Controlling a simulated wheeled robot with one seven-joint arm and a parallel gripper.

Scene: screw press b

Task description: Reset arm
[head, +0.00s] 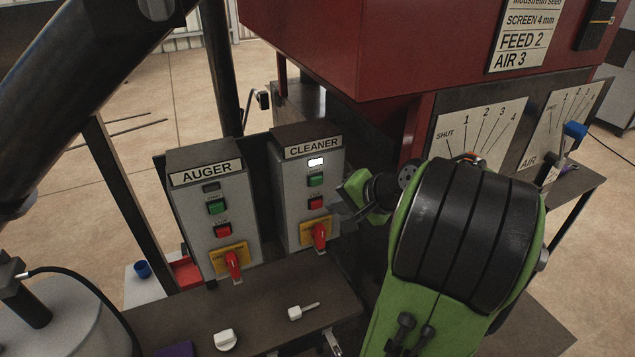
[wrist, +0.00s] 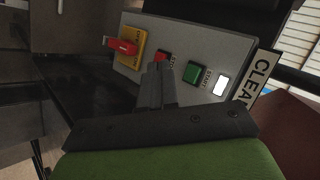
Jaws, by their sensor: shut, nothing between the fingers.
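My gripper (head: 338,212) is at the right edge of the CLEANER box (head: 279,190), its fingers shut and empty. In the wrist view my gripper (wrist: 158,75) points at the box face near the red stop button (wrist: 163,57); I cannot tell if it touches. The green start button (wrist: 191,72) is beside it, and the white lamp (wrist: 221,85) is lit. A red rotary handle (wrist: 122,46) sits on a yellow plate (wrist: 139,50). My green and black arm hides part of the bench in the head view.
The AUGER box (head: 190,215) stands left of the CLEANER box, its lamp dark. A red hopper (head: 340,45) hangs above, with dial plates (head: 478,133) at right. Small white parts (head: 226,340) lie on the dark bench (head: 270,312). A blue cup (head: 142,269) is at left.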

